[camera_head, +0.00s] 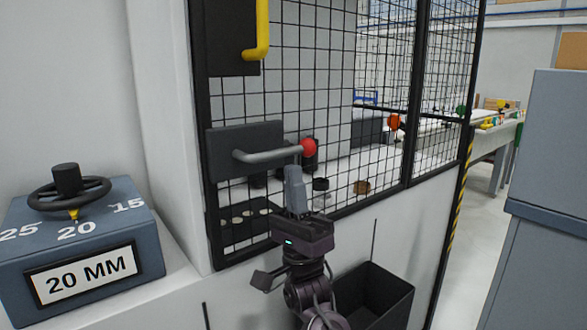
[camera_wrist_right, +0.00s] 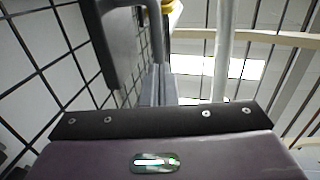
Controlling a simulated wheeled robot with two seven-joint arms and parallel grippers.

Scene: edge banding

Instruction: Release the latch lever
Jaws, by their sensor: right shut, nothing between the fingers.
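The latch lever (camera_head: 268,155) is a grey bar with a red ball knob (camera_head: 309,146) at its right end. It lies nearly level on a dark plate (camera_head: 228,138) on the mesh door. My right gripper (camera_head: 294,172) points upward with its fingers shut and empty, just below the lever's knob end. Whether the fingertips touch the bar cannot be told. In the right wrist view the closed fingers (camera_wrist_right: 158,86) stand beside a dark grey part close to the mesh; the red knob does not show there. My left gripper is not in view.
A yellow handle (camera_head: 262,32) is above the latch. Black mesh panels (camera_head: 320,70) stand behind my gripper. A dark open bin (camera_head: 375,298) is below right. A blue box with a handwheel (camera_head: 68,190) and "20 MM" label is at left. A grey cabinet (camera_head: 550,170) stands right.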

